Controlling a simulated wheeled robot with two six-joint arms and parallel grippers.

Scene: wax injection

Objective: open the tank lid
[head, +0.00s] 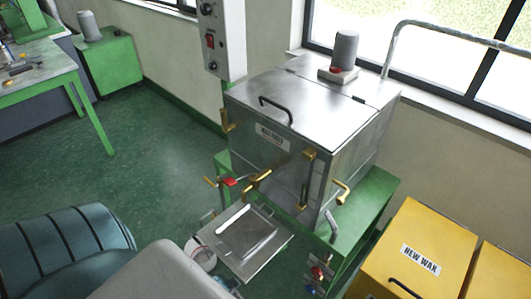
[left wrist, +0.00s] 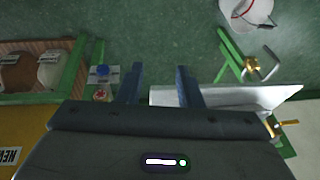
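The metal wax tank (head: 262,160) stands on a green stand in the head view. Its lid (head: 310,105) lies flat and closed on top, with a dark curved handle (head: 276,103) near the front edge and hinges towards the back. Brass latches (head: 307,178) show on the tank's sides and front. My right gripper is in neither view.
A metal tray (head: 237,238) and a white bucket (head: 200,253) are below the tank's front. A grey cylinder (head: 345,50) stands at the lid's rear. Green floor is clear at left.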

